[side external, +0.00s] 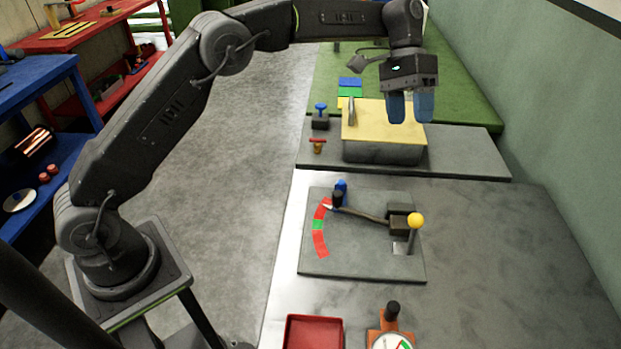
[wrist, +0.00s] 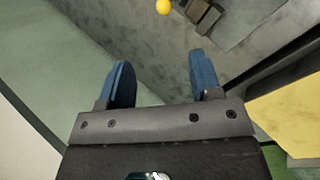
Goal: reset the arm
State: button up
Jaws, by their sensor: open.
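My gripper (side external: 410,107) is raised in the air at the upper right of the side external view, in front of the yellow-topped box as seen there. Its two blue fingers point down. In the wrist view my gripper (wrist: 160,80) shows its fingers spread apart with nothing between them. It appears apart from everything around it.
A grey plate (side external: 350,263) bears a lever with a yellow knob (side external: 415,220) and a red-green arc (side external: 319,225). A yellow-topped box (side external: 370,122) stands behind. A red tray (side external: 313,333) and a gauge (side external: 391,341) are at the front. A green wall (side external: 530,120) bounds the right.

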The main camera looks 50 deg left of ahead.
jog(key=s+a+r+n+t+y, duration=0.1)
jog(key=s+a+r+t, duration=0.2)
jog(key=s, duration=0.4)
jog(key=s+a+r+n+t+y, duration=0.1)
jog(key=s+a+r+t+y, duration=0.15)
jog(key=s+r, duration=0.4)
jog(key=s+a+f+t+y, duration=0.1)
jog(key=s+a+f, duration=0.2)
jog(key=s, duration=0.6)
jog(key=s+a+f+t+y, duration=0.1)
jog(key=s+a+f+t, duration=0.1)
jog(key=s, duration=0.7)
notch_tip(320, 180, down, 3)
jog(key=shift+s+a+r, duration=0.2)
jog(key=shift+s+a, duration=0.1)
jog(key=shift+a, duration=0.4)
